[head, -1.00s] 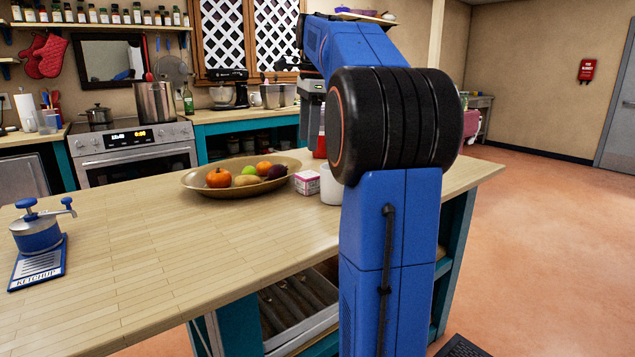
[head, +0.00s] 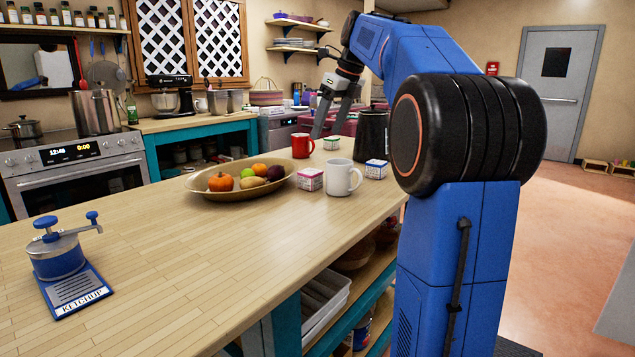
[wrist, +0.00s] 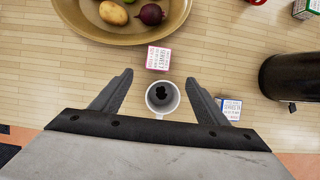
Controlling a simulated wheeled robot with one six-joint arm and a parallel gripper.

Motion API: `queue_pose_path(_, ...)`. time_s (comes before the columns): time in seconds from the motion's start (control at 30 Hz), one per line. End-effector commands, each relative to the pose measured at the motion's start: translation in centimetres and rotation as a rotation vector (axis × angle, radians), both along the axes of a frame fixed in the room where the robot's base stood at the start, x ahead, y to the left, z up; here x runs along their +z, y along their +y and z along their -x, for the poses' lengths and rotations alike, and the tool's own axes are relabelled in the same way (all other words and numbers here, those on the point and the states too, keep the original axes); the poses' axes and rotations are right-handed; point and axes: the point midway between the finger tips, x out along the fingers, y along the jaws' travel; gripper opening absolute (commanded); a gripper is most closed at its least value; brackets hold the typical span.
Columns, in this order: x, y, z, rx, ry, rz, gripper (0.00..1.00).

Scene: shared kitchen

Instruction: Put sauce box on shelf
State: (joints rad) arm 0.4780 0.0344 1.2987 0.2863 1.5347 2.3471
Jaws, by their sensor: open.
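Three small printed cartons stand on the wooden island counter: a pink one (head: 309,181), a blue one (head: 376,169) and a green one (head: 331,143). I cannot read which is the sauce box. In the wrist view the pink carton (wrist: 158,58) lies just ahead of my fingertips, the blue carton (wrist: 229,108) beside the right finger, and the green carton (wrist: 305,9) at the top right corner. My gripper (wrist: 158,80) is open and empty, pointing down above the counter. A white mug (wrist: 162,97) shows between its fingers. In the head view my gripper (head: 327,112) is up near the red mug.
A fruit bowl (head: 225,190) sits left of the pink carton. The red mug (head: 302,145) and a black kettle (head: 371,135) stand close by. A ketchup-labelled blue device (head: 65,265) is at the left. Wall shelves (head: 298,42) hang at the back; open shelving (head: 365,300) is under the island.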

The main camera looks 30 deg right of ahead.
Motion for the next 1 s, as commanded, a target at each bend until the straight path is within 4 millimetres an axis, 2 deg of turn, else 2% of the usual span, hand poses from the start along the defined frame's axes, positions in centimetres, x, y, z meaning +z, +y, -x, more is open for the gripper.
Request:
queue_pose_path(0.5, -8.3, 1.3, -3.1, 0.003, 0.003, -0.001, 0.68)
queue_pose_path(0.63, -9.7, 1.4, -3.7, 0.004, 0.003, 0.0, 0.68)
queue_pose_path(0.87, -10.6, 1.6, -4.1, 0.002, 0.002, 0.001, 0.68)
queue_pose_path(1.0, -11.8, 1.9, -4.5, 0.004, 0.003, 0.0, 0.68)
